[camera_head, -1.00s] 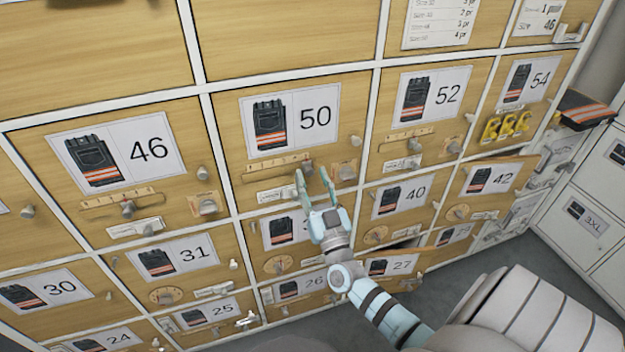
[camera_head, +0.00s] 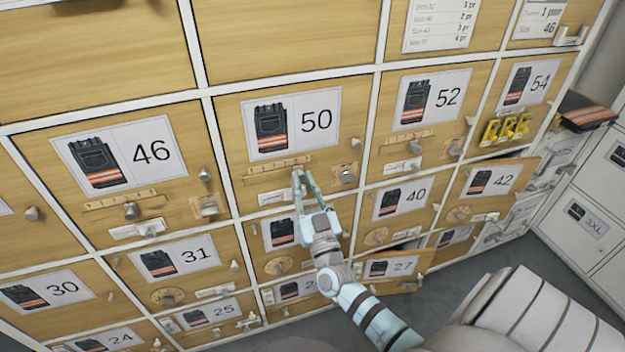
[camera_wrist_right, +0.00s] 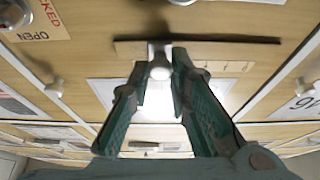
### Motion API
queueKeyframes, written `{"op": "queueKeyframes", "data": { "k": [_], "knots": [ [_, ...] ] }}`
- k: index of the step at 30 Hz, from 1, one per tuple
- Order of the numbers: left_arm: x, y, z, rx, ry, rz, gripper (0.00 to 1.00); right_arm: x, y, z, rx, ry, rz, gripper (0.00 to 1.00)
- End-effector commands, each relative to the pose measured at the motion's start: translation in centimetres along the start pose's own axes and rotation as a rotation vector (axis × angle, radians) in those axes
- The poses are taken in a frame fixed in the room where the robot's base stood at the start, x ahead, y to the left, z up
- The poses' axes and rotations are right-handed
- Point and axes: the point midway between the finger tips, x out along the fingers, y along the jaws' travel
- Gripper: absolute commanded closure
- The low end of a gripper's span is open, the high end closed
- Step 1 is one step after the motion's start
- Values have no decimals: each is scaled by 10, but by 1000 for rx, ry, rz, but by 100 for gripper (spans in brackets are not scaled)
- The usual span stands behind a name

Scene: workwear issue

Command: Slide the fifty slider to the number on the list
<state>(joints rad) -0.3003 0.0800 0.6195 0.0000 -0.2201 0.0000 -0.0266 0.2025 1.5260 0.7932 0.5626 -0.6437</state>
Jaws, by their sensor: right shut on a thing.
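The drawer marked 50 (camera_head: 317,120) has a pale slider scale strip (camera_head: 262,167) under its label. My right gripper (camera_head: 304,178) reaches up to this strip and covers part of it. In the right wrist view, the slider's round knob (camera_wrist_right: 160,66) sits between the tips of my right gripper (camera_wrist_right: 160,82), which is shut on it. The scale strip (camera_wrist_right: 225,56) shows behind the knob; its marks are too small to read surely. A printed list (camera_head: 436,24) hangs at the upper right; its size lines are blurred. My left gripper is not in view.
A lock knob (camera_head: 348,175) sits to the right of the slider on the same front. Drawer 42 (camera_head: 503,180) stands slightly open.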

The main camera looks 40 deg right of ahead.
Motion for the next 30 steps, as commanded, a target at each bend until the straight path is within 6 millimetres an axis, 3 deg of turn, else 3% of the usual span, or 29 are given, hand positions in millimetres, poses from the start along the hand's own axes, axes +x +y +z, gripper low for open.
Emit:
{"op": "queueKeyframes", "data": {
  "k": [8, 9, 12, 23, 26, 30],
  "knots": [
    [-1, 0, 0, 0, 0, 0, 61, 0, -3, 0, -1, -1, -1, 100],
    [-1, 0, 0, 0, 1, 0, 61, 0, -3, 0, -1, -1, -1, 78],
    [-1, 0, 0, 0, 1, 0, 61, 0, -3, 0, -1, -1, -1, 62],
    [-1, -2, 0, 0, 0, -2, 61, -6, -2, 1, -1, -1, -1, 62],
    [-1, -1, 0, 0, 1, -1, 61, -24, -2, 1, -1, -4, -1, 62],
    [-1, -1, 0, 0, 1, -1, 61, -63, -2, 1, -1, -5, 0, 62]
  ]
}}
